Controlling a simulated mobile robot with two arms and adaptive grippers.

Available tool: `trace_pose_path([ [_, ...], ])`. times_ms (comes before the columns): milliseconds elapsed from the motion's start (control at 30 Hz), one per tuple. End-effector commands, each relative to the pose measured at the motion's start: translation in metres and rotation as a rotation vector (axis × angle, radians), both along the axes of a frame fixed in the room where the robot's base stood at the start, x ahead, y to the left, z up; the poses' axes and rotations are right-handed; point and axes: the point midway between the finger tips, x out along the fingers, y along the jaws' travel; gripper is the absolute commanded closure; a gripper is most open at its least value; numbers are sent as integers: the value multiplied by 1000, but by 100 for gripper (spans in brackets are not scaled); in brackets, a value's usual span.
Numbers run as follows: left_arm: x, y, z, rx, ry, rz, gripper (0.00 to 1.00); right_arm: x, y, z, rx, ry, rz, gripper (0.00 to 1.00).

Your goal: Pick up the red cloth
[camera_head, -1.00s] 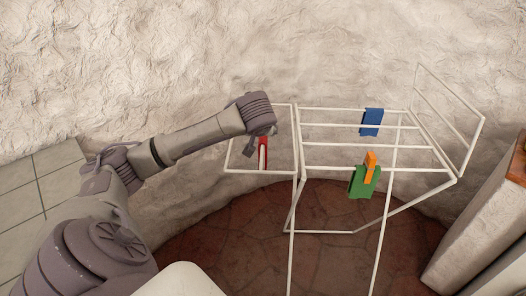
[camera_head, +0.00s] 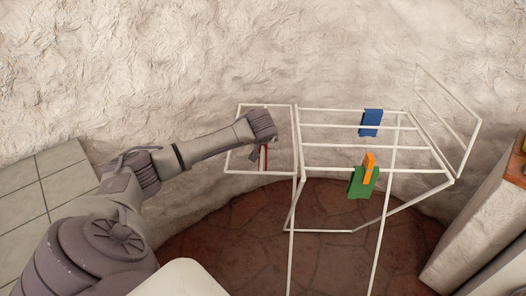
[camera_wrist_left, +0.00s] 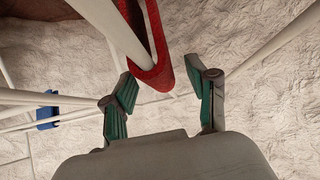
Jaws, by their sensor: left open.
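The red cloth (camera_head: 263,160) hangs over a white bar of the drying rack, in the left wing of the rack. In the left wrist view the cloth (camera_wrist_left: 153,60) is folded around the bar, and its lower end lies near the space between my fingers. My left gripper (camera_wrist_left: 160,95) is open, with green-padded fingertips on either side of the cloth's end. I cannot tell whether a finger touches it. In the head view my left wrist covers part of the cloth, and the fingers are hard to make out. My right gripper is not in view.
The white drying rack (camera_head: 350,146) has thin bars close around my left gripper. A blue cloth (camera_head: 371,122), a green cloth (camera_head: 362,182) and an orange cloth (camera_head: 370,166) hang on its right part. A rough stone wall (camera_head: 330,50) stands behind.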

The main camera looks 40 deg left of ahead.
Motion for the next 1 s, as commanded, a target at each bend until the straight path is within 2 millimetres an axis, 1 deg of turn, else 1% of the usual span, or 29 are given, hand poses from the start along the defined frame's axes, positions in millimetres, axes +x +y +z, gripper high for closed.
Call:
trace_pose_path([
  [67, 0, 0, 0, 0, 0, 0, 42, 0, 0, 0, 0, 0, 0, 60],
  [100, 0, 0, 0, 0, 0, 0, 48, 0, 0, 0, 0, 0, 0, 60],
  [367, 0, 0, 0, 0, 0, 0, 92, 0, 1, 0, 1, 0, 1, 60],
  [400, 0, 0, 0, -1, 1, 0, 98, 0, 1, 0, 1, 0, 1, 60],
  [433, 0, 0, 0, -1, 1, 0, 100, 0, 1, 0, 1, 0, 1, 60],
  [767, 0, 0, 2, -1, 0, 1, 100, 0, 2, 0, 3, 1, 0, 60],
  [867, 0, 0, 7, -1, -2, 1, 100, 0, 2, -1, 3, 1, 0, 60],
  [1000, 0, 0, 21, 0, -3, 1, 100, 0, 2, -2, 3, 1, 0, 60],
])
